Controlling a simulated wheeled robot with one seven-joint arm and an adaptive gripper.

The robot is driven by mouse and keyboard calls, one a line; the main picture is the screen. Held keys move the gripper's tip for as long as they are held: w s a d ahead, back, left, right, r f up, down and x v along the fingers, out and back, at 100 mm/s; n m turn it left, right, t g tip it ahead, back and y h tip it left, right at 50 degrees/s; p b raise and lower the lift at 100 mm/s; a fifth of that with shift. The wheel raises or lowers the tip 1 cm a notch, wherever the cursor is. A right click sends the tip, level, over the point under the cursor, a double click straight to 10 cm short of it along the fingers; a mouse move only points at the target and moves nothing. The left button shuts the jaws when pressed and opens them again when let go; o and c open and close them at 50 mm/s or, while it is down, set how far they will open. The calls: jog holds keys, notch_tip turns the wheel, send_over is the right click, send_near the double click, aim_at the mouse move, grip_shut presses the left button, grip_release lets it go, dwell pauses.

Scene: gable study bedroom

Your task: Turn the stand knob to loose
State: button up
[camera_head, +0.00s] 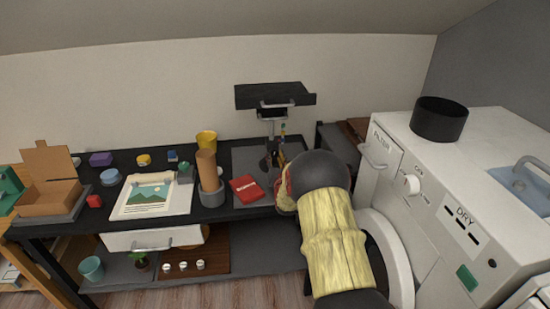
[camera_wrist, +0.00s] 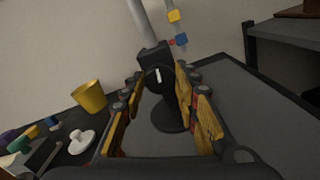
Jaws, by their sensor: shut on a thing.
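The stand has a black flat top (camera_head: 275,95) on an upright post and stands on the dark desk. In the wrist view its pale post (camera_wrist: 142,22) rises from a black clamp block (camera_wrist: 154,56). A black round knob (camera_wrist: 158,77) with a short white mark, nearly upright, faces me below the block. My gripper (camera_wrist: 160,84) has its yellow-padded fingers on either side of the knob and is shut on it. In the head view my arm hides most of the gripper and the knob. No loose or tight lettering is readable.
A yellow cup (camera_wrist: 89,96) stands left of the stand. A red book (camera_head: 247,189) and a grey holder (camera_head: 212,194) are on the desk (camera_head: 128,166). The white dryer (camera_head: 440,190), with a black pot (camera_head: 438,120) on top, stands close at right.

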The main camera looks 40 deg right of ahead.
jog(key=shift+f, duration=0.15)
jog(key=o, duration=1.1)
jog(key=shift+o, duration=0.4)
jog(key=v, duration=1.2)
